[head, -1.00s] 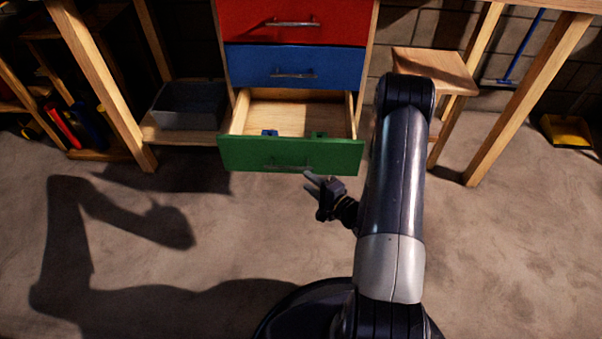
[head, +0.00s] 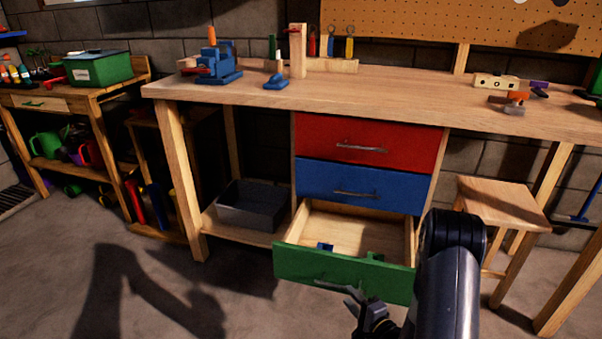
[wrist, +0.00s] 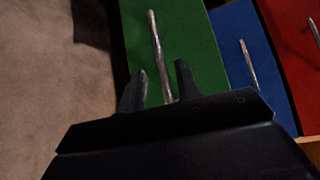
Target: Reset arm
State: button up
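My gripper (head: 356,301) is in front of the open green drawer, low at the bottom of the head view, with my arm to its right. In the wrist view my gripper (wrist: 160,88) shows two fingers spread apart with nothing held between them. The green drawer (head: 340,273) is pulled out, and its handle (wrist: 158,45) appears beyond and between the fingertips. I cannot tell how large the gap to the handle is. Inside the drawer lie a small blue item (head: 325,247) and a small green item (head: 375,256).
The blue drawer (head: 362,186) and red drawer (head: 370,145) above are shut. A wooden stool (head: 500,203) stands right of the drawers. A grey bin (head: 251,207) sits on the low shelf at left. The workbench (head: 440,95) holds tools. Floor at the left front is clear.

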aim_at(342, 286)
jog(key=b+x, duration=0.1)
jog(key=x, duration=0.4)
jog(key=shift+w+a, duration=0.15)
jog(key=shift+w, duration=0.3)
